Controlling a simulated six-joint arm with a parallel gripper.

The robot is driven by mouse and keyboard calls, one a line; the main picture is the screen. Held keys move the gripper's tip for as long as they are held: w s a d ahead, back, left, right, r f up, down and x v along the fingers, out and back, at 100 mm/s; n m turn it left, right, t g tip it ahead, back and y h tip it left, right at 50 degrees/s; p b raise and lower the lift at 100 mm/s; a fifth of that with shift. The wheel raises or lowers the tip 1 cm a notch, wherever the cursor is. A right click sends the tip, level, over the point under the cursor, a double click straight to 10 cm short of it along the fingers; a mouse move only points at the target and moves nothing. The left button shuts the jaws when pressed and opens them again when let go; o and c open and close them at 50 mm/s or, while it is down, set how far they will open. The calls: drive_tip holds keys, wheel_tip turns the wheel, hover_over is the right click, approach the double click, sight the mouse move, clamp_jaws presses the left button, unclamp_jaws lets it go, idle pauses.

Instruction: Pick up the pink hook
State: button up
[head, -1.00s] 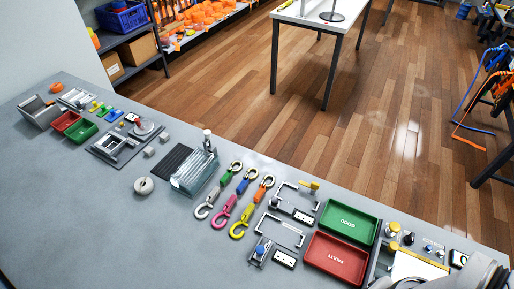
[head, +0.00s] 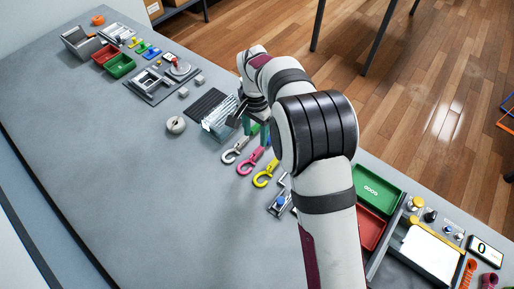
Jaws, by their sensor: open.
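The pink hook (head: 254,156) lies on the grey bench between a silver hook (head: 232,155) on its left and a yellow hook (head: 265,175) on its right. Its curved end is visible; its upper end is hidden by my arm and gripper. My gripper (head: 254,127) points down over the upper ends of the hooks, beyond the pink hook's curve. Its jaws are open, and I see nothing held in them. Its exact height above the hooks is hard to tell.
A clear rack (head: 215,128) stands close left of my gripper. A round grey disc (head: 176,125) lies farther left. The green tray (head: 376,190) and red tray (head: 370,228) are to the right, partly behind my arm.

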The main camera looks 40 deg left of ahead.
sight(255, 153)
wheel_tip(255, 153, down, 9)
drive_tip(key=shift+s+r, duration=0.1)
drive_tip(key=shift+r, duration=0.1)
clamp_jaws()
